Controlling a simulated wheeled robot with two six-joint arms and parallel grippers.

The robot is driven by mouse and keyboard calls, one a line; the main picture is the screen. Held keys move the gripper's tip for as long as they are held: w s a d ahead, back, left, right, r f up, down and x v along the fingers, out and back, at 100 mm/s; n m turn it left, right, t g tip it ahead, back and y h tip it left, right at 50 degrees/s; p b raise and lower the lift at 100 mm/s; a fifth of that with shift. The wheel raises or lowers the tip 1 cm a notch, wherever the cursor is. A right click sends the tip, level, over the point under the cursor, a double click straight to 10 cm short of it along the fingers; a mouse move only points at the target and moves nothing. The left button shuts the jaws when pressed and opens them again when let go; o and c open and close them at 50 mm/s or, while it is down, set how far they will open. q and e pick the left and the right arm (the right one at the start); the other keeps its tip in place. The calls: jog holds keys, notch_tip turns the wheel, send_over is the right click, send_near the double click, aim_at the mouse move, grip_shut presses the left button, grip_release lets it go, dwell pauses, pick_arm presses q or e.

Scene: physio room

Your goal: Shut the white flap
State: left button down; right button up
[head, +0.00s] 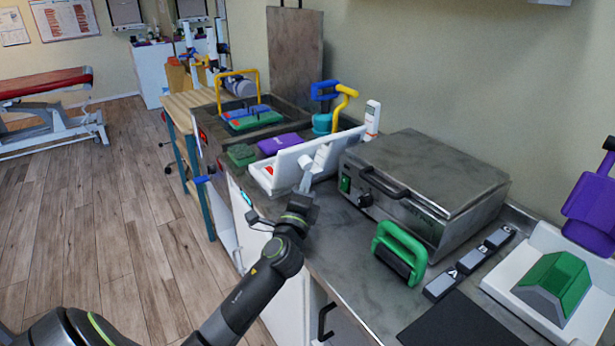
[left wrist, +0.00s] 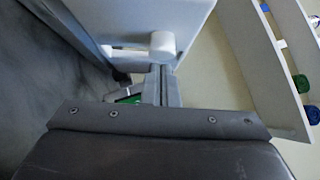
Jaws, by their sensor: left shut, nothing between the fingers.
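A white box (head: 259,172) with low walls stands on the grey counter, with a small red thing inside. Its white flap (head: 343,146) stands open and tilted up at the box's right side. In the left wrist view the white flap (left wrist: 135,15) fills the top, with a short white round handle (left wrist: 163,43) on it. My left gripper (head: 306,178) is shut and empty, in front of the flap. Its fingertips (left wrist: 161,75) are just below the handle; I cannot tell whether they touch it. My right gripper is not in view.
A grey press-like machine (head: 420,175) stands right of the flap, with a green-handled tool (head: 400,250) in front. A purple block (head: 283,143), a green block (head: 241,154) and a blue-and-yellow handled thing (head: 335,105) stand near the box. A white bottle (head: 372,118) stands behind the flap.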

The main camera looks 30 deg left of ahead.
pick_arm(q)
jog(key=shift+w+a+r, duration=0.2)
jog(key=shift+w+a, duration=0.05)
jog(key=shift+w, duration=0.35)
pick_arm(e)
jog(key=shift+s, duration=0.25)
